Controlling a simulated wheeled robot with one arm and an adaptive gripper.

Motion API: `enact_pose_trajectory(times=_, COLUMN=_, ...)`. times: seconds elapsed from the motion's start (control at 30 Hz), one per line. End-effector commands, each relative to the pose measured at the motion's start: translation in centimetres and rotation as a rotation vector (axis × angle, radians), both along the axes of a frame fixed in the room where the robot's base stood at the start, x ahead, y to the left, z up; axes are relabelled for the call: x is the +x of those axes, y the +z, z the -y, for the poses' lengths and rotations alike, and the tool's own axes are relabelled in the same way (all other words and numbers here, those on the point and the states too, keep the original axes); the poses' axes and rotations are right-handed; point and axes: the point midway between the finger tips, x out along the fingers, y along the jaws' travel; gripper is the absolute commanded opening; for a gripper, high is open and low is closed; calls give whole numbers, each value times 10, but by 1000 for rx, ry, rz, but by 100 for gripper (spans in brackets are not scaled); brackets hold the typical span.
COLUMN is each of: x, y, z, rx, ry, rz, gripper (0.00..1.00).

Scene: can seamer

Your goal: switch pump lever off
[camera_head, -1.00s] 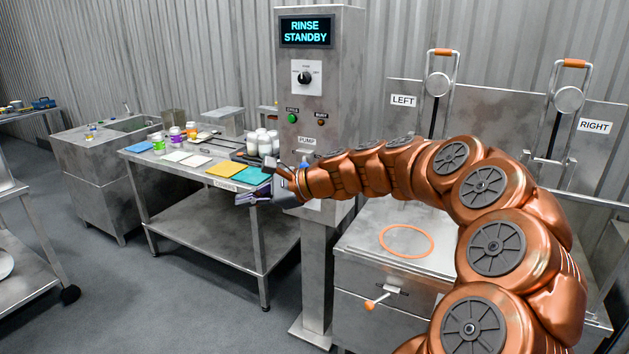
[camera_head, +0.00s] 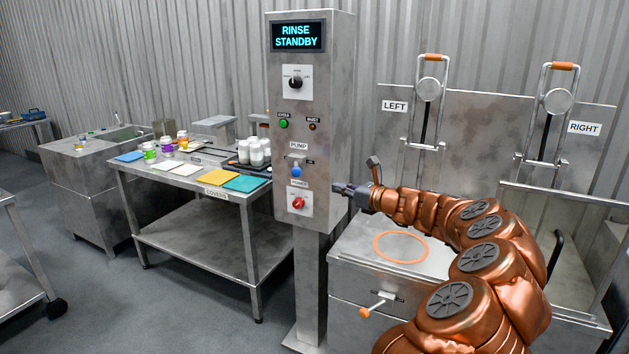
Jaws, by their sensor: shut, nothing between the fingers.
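The pump lever (camera_head: 297,171) shows in the head view as a small lever with a blue knob, hanging downward below the PUMP label on the front of the grey control column (camera_head: 310,100). The small lettering beside it is too small to read surely. My gripper (camera_head: 342,188) is shut and empty. Its tips point left and show just right of the panel front, a little lower than the blue knob and apart from it. Nothing covers the lever.
A red power knob (camera_head: 298,203) sits below the lever; a green button (camera_head: 283,124) and a black selector (camera_head: 296,82) sit above. The covers table (camera_head: 200,195) stands left. The machine with an orange ring (camera_head: 400,247) stands right, its crank handle (camera_head: 378,304) sticking out in front.

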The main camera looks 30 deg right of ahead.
Motion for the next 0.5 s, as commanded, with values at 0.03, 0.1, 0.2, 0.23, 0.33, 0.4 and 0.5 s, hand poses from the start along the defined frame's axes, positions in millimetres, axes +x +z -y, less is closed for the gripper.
enact_pose_trajectory(times=0.03, x=3, y=0, z=-1, rx=-1, ry=2, rz=-1, gripper=0)
enact_pose_trajectory(times=0.1, x=8, y=-1, z=-3, rx=-2, ry=3, rz=-1, gripper=0)
enact_pose_trajectory(times=0.2, x=20, y=-2, z=-5, rx=-3, ry=2, rz=0, gripper=0)
enact_pose_trajectory(times=0.23, x=24, y=-2, z=-6, rx=-4, ry=2, rz=0, gripper=0)
enact_pose_trajectory(times=0.33, x=40, y=-6, z=-9, rx=-2, ry=2, rz=-3, gripper=0)
enact_pose_trajectory(times=0.4, x=51, y=-8, z=-13, rx=-2, ry=4, rz=-4, gripper=0)
enact_pose_trajectory(times=0.5, x=64, y=-8, z=-15, rx=-3, ry=1, rz=-2, gripper=0)
